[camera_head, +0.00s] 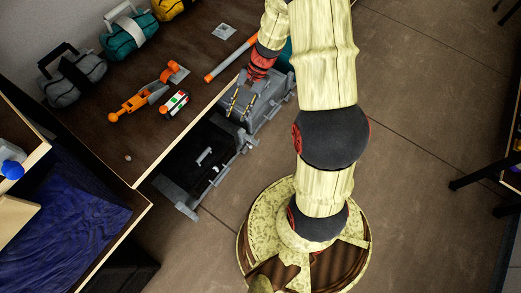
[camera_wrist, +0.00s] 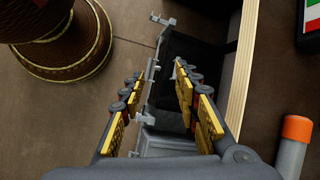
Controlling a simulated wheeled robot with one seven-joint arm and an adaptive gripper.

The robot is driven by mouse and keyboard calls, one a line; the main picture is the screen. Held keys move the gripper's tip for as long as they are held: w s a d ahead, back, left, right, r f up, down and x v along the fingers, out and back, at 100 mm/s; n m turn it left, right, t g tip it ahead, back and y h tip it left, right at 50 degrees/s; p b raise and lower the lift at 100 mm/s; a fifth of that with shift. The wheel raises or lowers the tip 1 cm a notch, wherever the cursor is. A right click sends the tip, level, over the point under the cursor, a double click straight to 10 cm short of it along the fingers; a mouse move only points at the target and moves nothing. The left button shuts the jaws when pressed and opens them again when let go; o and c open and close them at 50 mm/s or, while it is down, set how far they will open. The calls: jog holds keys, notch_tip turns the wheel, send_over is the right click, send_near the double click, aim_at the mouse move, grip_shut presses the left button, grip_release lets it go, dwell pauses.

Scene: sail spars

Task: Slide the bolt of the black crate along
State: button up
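The black crate (camera_head: 190,172) sits low beside the dark table's edge, with a grey fitting (camera_head: 204,156) on it. In the wrist view the black crate (camera_wrist: 190,48) lies beyond my fingers. A grey bar with brackets (camera_wrist: 150,72) runs along its left side; I cannot tell which grey part is the bolt. My gripper (camera_wrist: 158,72) has its two yellow-padded fingers spread, with the bar showing between them and nothing visibly clamped. In the head view my gripper (camera_head: 240,102) is over the grey crate (camera_head: 267,103) next to the black one, partly hiding it.
The dark table (camera_head: 130,150) holds an orange tool (camera_head: 138,103), a small red, white and green item (camera_head: 174,103), an orange-tipped rod (camera_head: 231,58) and several bags. A blue cloth surface (camera_head: 65,220) lies at lower left. Brown floor (camera_head: 420,130) is open to the right.

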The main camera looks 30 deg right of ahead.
jog(key=w+d+f+m+t+y, duration=0.1)
jog(key=w+f+m, duration=0.2)
jog(key=f, duration=0.6)
jog(key=w+d+f+m+t+y+b, duration=0.1)
jog(key=w+d+f+m+t, duration=0.15)
jog(key=f, duration=0.55)
jog(key=w+f+m+t+y, duration=0.1)
jog(key=w+f+m, duration=0.25)
jog(key=f, duration=0.55)
jog(key=s+d+f+m+t+h+b, duration=0.1)
jog(key=s+f+m, duration=0.2)
jog(key=f, duration=0.6)
jog(key=s+d+f+m+t+h, duration=0.15)
jog(key=f+m, duration=0.25)
jog(key=f, duration=0.6)
jog(key=s+d+f+m+t+h+b, duration=0.1)
jog(key=s+f+m, duration=0.2)
jog(key=f, duration=0.6)
jog(key=w+d+f+m+t+h, duration=0.2)
jog(key=w+d+f+m+h, duration=0.1)
jog(key=d, duration=0.3)
jog(key=b+x, duration=0.4)
jog(key=x, duration=0.3)
jog(key=shift+w+a+f, duration=0.15)
jog(key=shift+w+a, duration=0.05)
jog(key=shift+a, duration=0.05)
jog(key=shift+y, duration=0.25)
jog(key=shift+c, duration=1)
grip_shut()
